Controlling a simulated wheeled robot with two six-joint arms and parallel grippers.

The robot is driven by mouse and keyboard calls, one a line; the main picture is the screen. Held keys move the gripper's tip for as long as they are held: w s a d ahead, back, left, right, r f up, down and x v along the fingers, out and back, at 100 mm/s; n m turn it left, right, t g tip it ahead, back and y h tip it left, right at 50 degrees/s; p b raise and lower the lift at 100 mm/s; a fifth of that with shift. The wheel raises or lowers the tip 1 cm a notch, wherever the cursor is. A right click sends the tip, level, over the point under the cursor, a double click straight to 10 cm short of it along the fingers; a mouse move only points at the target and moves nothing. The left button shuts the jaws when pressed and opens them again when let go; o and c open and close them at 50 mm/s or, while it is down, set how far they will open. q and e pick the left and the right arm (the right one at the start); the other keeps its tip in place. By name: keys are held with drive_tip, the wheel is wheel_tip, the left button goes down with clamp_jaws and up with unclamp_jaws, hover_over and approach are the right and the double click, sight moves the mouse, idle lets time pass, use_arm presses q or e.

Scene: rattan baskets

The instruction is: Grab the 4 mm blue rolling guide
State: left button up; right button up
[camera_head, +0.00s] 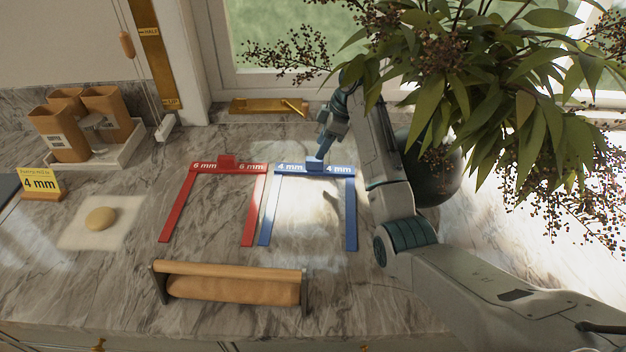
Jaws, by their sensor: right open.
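The blue rolling guide (351,212) lies flat on the marble counter. It is a U-shaped frame with "4 mm" printed on its far bar and a small raised blue handle block (314,163) in the middle of that bar. My right gripper (321,152) is open just above the handle block, pointing down at it. I cannot tell whether its fingers touch or straddle the block. The red 6 mm guide (178,208) lies directly to the left of the blue one. My left gripper is not in view.
A rolling pin on a stand (230,270) is in front of the guides. Dough (101,218) lies on a pale sheet at left, near a yellow "4 mm" sign (40,183). Canisters (60,135) stand behind. A leafy plant in a dark vase (436,170) crowds the right.

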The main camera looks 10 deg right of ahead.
sight(315, 160)
drive_tip(key=shift+p+x, duration=0.7)
drive_tip(key=shift+x, duration=0.5)
drive_tip(key=p+x, duration=0.1)
drive_tip(key=x, duration=0.2)
drive_tip(key=shift+f, duration=0.45)
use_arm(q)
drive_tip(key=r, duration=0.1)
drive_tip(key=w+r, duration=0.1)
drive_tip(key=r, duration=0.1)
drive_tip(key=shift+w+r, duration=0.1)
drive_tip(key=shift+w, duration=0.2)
use_arm(e)
drive_tip(key=c, duration=0.8)
